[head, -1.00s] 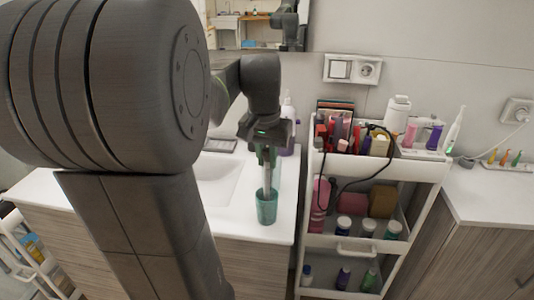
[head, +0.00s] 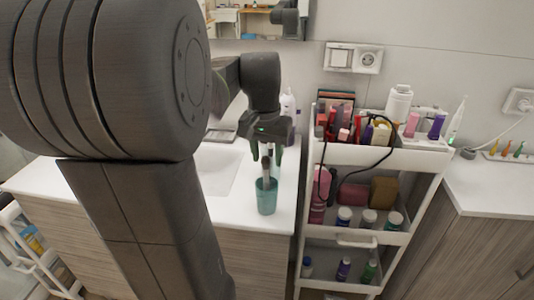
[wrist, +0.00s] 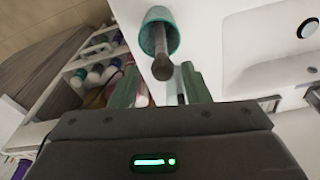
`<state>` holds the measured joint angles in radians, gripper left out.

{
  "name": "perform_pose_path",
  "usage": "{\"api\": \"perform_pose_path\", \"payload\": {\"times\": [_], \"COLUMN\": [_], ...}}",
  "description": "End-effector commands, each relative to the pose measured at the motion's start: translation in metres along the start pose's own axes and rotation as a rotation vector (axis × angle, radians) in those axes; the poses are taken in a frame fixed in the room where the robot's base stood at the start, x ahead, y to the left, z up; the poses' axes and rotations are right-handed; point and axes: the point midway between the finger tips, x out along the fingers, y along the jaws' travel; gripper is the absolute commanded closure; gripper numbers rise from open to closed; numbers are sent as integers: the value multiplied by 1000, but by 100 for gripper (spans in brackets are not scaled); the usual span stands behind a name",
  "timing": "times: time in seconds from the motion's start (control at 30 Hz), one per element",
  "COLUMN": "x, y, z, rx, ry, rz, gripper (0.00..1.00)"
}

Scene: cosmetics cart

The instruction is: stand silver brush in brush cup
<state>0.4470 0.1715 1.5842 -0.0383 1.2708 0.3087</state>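The silver brush (head: 266,174) stands in the teal brush cup (head: 266,202) on the white counter, its lower part inside the cup and its upper end sticking out above the rim. In the wrist view, the brush's dark rounded end (wrist: 162,69) points toward me, and the cup (wrist: 158,17) lies around its shaft. My gripper (head: 267,156) is above the cup, pointing down. In the wrist view, its two green fingers (wrist: 160,86) are apart, with the brush end in front of the gap and not gripped.
A sink (head: 215,170) lies left of the cup. A white bottle (head: 288,104) stands behind my gripper. A white cart (head: 420,158) full of cosmetics, with a black cable over it, stands to the right. The counter just around the cup is clear.

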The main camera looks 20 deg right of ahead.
Motion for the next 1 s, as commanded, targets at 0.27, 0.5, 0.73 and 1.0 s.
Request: {"api": "perform_pose_path", "payload": {"times": [0.27,0.5,0.73,1.0], "x": [-16,-69,-116,-137], "y": [0,0,0,0], "z": [-1,-1,0,0], "rx": [0,0,0,0], "ry": [3,5,3,0], "rz": [-1,-2,-1,0], "gripper": [57,57,57,57]}}
